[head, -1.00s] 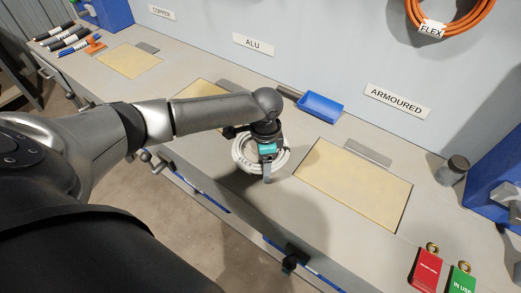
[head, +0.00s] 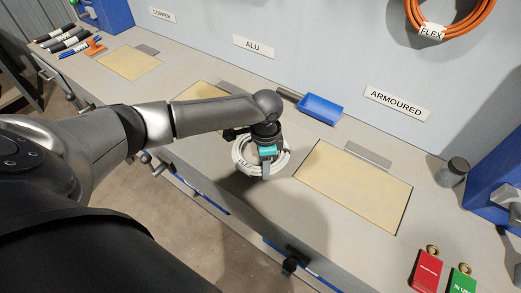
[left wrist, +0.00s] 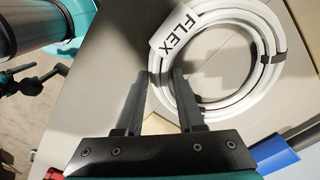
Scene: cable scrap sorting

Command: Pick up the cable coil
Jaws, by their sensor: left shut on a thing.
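The white cable coil (head: 239,152) with a FLEX label lies at the bench front, left of the right-hand tan mat. It fills the upper right of the left wrist view (left wrist: 271,40), with black ties around it. My left gripper (head: 266,174) points down over the coil's near side. In the left wrist view its two dark fingers (left wrist: 160,78) stand on either side of the white strands, just below the label, shut on the coil. The gripper and wrist hide part of the ring in the head view. My right gripper is not in view.
The tan mat (head: 355,188) to the right is bare. A blue tray (head: 320,108) stands behind. A dark jar (head: 452,171), a red tag (head: 427,270) and a green tag (head: 461,281) are at the right. An orange coil (head: 412,15) hangs on the wall.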

